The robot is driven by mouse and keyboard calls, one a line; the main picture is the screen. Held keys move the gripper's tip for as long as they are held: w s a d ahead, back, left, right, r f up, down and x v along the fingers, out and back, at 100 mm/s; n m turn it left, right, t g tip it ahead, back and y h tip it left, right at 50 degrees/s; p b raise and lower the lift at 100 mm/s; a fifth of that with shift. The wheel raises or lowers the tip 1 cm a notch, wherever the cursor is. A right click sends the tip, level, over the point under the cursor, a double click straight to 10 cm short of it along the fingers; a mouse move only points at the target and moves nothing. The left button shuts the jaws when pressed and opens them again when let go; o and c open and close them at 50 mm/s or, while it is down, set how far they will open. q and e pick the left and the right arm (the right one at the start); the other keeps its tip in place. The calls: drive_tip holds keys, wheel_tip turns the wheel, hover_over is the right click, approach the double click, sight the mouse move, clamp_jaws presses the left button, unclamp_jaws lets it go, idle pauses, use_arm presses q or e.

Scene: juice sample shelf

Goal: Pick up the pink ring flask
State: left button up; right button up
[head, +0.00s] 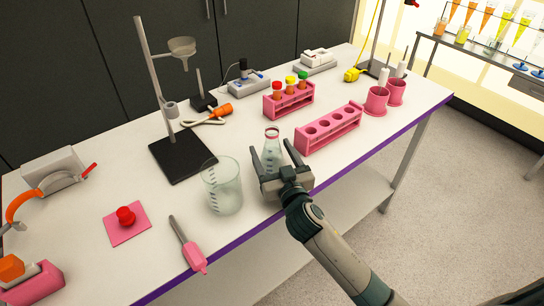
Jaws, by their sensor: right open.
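The pink ring flask (272,148) is a clear conical flask with a pinkish-red ring at its neck. It stands upright on the white table near the front edge. My right gripper (273,158) is open, with one finger on each side of the flask. Its palm hides the flask's lower part, and I cannot tell whether the fingers touch the glass. My left gripper is not in view.
A large glass beaker (222,188) stands just left of my right gripper. An empty pink rack (330,128) is to the right, and a pink rack with capped tubes (289,100) is behind. A stand with a black base (182,157) is at back left.

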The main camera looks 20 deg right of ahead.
drive_tip(key=c, duration=1.4)
drive_tip(key=shift+o, duration=0.2)
drive_tip(key=shift+r, duration=0.4)
